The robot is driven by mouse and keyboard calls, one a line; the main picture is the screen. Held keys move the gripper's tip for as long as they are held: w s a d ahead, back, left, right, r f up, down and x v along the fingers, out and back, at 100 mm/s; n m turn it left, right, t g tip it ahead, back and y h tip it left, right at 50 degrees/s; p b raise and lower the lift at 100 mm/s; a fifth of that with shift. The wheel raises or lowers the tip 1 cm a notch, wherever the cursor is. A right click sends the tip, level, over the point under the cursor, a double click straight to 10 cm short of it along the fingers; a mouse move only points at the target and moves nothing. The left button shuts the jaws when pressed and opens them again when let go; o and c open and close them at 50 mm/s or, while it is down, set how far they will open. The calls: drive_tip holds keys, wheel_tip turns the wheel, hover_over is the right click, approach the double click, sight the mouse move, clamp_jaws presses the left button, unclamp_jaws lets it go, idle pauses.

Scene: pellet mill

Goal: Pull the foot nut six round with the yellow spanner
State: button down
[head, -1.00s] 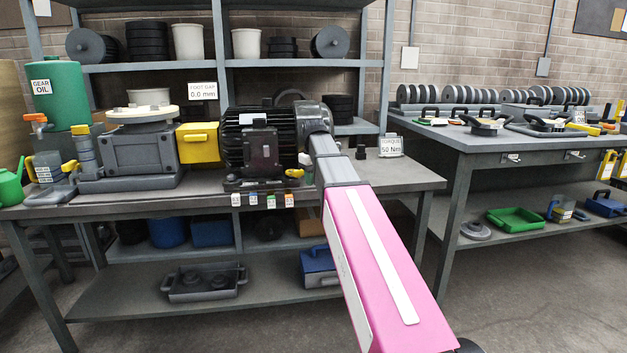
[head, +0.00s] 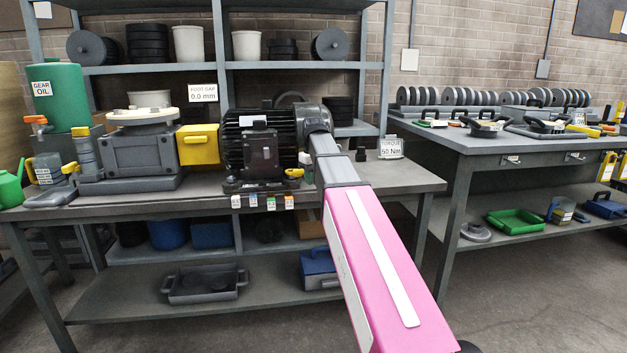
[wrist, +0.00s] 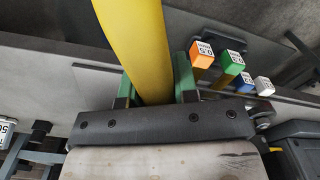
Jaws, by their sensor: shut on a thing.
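In the wrist view my gripper (wrist: 158,92) is shut on a long yellow bar, the yellow spanner (wrist: 138,45), between its green-edged fingers. The spanner's far end runs out of the top of the picture, so its head is not seen. In the head view my pink arm reaches to the right side of the black motor (head: 262,150) on the bench; my gripper is hidden there. A small yellow piece (head: 294,173) shows by the motor's right foot; I cannot tell whether it is the spanner. Foot nut six cannot be made out.
Orange (wrist: 202,57), green (wrist: 232,62), blue and white tags line the bench edge near my gripper. A torque sign (head: 390,148) reading 50 Nm and a foot gap sign (head: 202,93) reading 0.0 mm stand behind. A yellow box (head: 198,145) sits left of the motor.

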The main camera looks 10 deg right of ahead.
drive_tip(key=shift+r, duration=0.85)
idle(1.1)
drive_tip(key=shift+r, duration=0.3)
drive_tip(key=shift+r, duration=1.5)
